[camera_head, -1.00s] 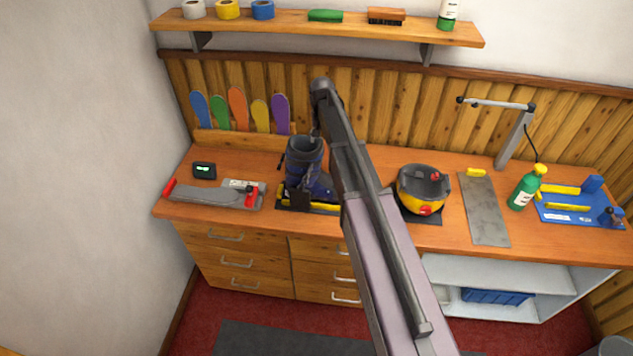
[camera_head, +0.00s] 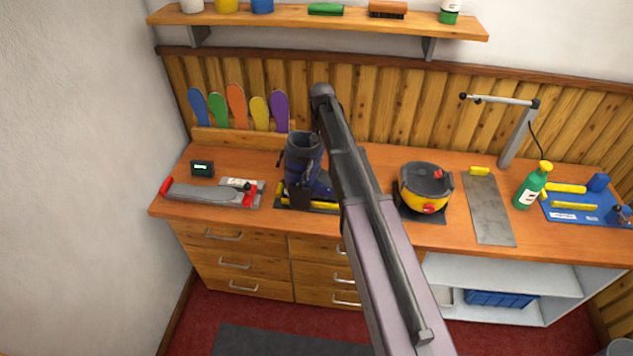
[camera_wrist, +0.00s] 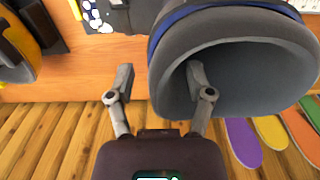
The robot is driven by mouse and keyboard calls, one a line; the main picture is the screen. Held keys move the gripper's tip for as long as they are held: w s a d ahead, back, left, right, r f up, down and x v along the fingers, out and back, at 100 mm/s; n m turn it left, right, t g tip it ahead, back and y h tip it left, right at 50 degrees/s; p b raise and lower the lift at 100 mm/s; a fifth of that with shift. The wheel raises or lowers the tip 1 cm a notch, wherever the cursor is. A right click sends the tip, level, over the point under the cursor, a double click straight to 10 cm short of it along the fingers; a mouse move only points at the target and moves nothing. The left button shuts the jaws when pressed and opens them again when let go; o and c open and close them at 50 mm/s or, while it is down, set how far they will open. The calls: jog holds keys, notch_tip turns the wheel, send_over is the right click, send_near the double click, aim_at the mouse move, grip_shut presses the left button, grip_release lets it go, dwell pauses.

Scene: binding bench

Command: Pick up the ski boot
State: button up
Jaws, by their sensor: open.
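The ski boot (camera_head: 302,178) stands upright on the bench, grey and dark blue, on a black and yellow stand (camera_head: 322,206). In the wrist view its grey cuff (camera_wrist: 240,45) fills the upper right, with the hollow opening facing the camera. My gripper (camera_wrist: 160,72) is open at the cuff's near left edge. Its right finger overlaps the opening and its left finger is outside, so the cuff wall appears between them. I cannot tell how deep the fingers reach or whether they touch. In the head view my arm hides most of the gripper and the boot's right side.
A yellow and black round machine (camera_head: 425,188) stands right of the boot. A grey tool with red handles (camera_head: 212,193) lies to its left. Coloured insoles (camera_head: 238,107) stand against the wooden wall behind. A shelf (camera_head: 300,22) hangs above. A green bottle (camera_head: 532,187) is farther right.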

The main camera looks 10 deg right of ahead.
jog(key=shift+f+b, duration=0.3)
jog(key=shift+f, duration=0.2)
grip_shut()
dwell(0.3)
